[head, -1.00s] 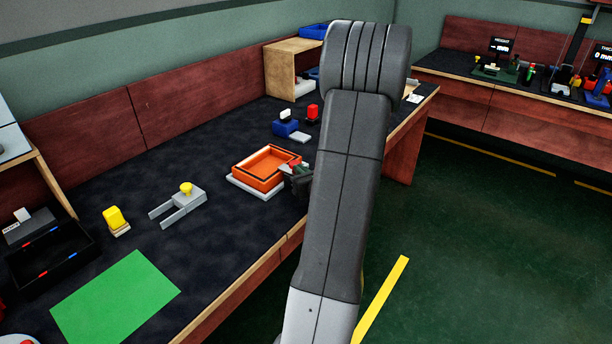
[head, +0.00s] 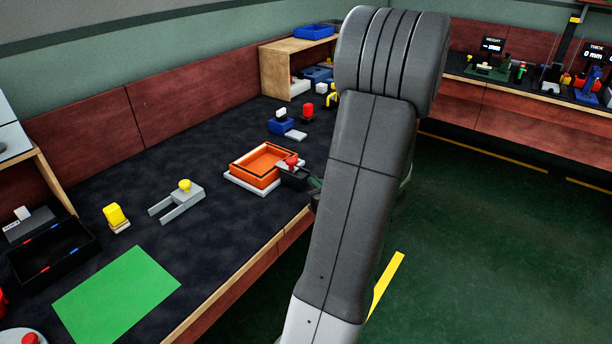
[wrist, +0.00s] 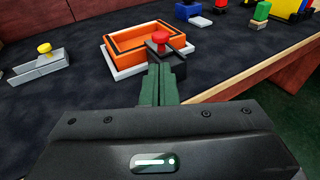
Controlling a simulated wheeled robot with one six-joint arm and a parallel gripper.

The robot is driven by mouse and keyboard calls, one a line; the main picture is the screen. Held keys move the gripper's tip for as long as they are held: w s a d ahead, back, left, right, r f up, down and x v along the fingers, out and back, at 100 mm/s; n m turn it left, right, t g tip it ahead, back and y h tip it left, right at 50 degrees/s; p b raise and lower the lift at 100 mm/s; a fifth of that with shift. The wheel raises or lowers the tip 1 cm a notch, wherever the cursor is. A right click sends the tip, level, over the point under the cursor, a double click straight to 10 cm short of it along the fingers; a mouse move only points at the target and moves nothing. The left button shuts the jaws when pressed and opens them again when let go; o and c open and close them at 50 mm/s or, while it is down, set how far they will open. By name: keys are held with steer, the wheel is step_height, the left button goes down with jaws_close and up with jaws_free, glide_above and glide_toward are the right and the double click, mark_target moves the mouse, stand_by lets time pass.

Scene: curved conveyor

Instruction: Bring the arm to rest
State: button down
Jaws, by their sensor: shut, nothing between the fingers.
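My arm (head: 360,190) rises through the middle of the head view, in front of the bench edge. In the wrist view my gripper (wrist: 163,72) shows as two dark green fingers pressed together, with nothing between them. In the head view only a bit of the gripper shows, beside the arm. Past the fingertips is a black block with a red knob (wrist: 161,37). It also shows in the head view (head: 292,163). It stands beside the orange tray (head: 258,181). The fingertips overlap the block's front in the wrist view; I cannot tell whether they touch.
The dark bench (head: 215,225) holds a grey fork-shaped fixture with a yellow knob (head: 183,200), a yellow block (head: 113,215), a green mat (head: 115,295) and a black bin (head: 55,255). Blue and red items stand farther back near a wooden shelf (head: 288,70). Open green floor lies to the right.

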steer(key=shift+v, duration=1.25)
